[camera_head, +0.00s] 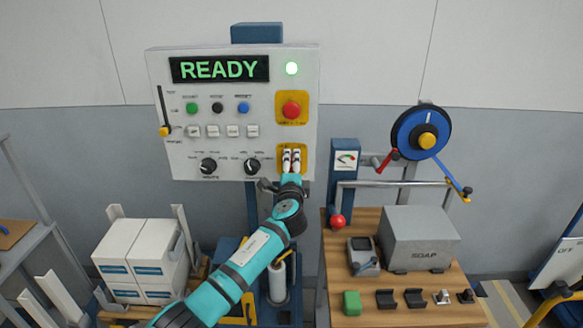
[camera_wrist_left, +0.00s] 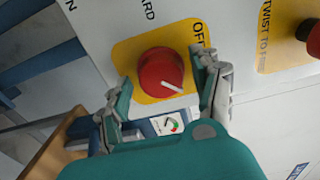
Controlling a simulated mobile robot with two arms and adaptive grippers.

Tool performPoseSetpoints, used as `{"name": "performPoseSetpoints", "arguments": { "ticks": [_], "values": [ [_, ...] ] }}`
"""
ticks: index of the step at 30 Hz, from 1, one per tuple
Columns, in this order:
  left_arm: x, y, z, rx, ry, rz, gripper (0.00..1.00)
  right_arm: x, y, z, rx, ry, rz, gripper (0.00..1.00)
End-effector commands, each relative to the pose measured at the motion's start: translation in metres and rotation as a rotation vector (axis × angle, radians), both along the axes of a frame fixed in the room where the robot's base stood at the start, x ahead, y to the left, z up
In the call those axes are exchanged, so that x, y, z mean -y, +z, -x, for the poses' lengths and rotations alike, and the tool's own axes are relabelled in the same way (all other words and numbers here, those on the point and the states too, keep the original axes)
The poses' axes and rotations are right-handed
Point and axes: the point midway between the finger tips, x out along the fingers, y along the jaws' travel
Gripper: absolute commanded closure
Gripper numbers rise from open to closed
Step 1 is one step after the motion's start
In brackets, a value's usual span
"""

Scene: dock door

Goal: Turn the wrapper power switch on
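The power switch is a red rotary knob (camera_wrist_left: 157,68) with a white pointer line on a yellow plate (camera_wrist_left: 127,52). In the wrist view, OFF is printed at the plate's upper right, and the pointer slants toward lower right. My left gripper (camera_wrist_left: 161,92) is open, its fingers on either side of the knob; contact is unclear. In the head view, my left gripper (camera_head: 285,178) covers much of the switch plate (camera_head: 281,158). My right gripper is out of view.
A red emergency stop button (camera_head: 291,109) sits above the switch. Two black knobs (camera_head: 208,166) are left of it. A wooden bench (camera_head: 400,310) with a grey SOAP box (camera_head: 420,238) stands at right. White cartons (camera_head: 140,250) are stacked at left.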

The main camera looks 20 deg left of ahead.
Motion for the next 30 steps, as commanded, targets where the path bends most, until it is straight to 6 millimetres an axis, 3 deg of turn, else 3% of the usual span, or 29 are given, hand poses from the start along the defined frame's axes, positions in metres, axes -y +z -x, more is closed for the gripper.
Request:
{"name": "performPoseSetpoints", "arguments": {
  "ticks": [8,14,30],
  "values": [
    [0.0,0.001,0.0,0.002,0.0,0.002,0.31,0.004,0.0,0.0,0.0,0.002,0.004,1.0],
    [0.004,0.0,0.013,0.001,-0.001,0.002,0.31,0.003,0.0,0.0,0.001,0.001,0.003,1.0],
    [0.031,-0.001,0.104,-0.001,-0.001,0.001,0.31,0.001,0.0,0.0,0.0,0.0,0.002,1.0]
  ]
}}
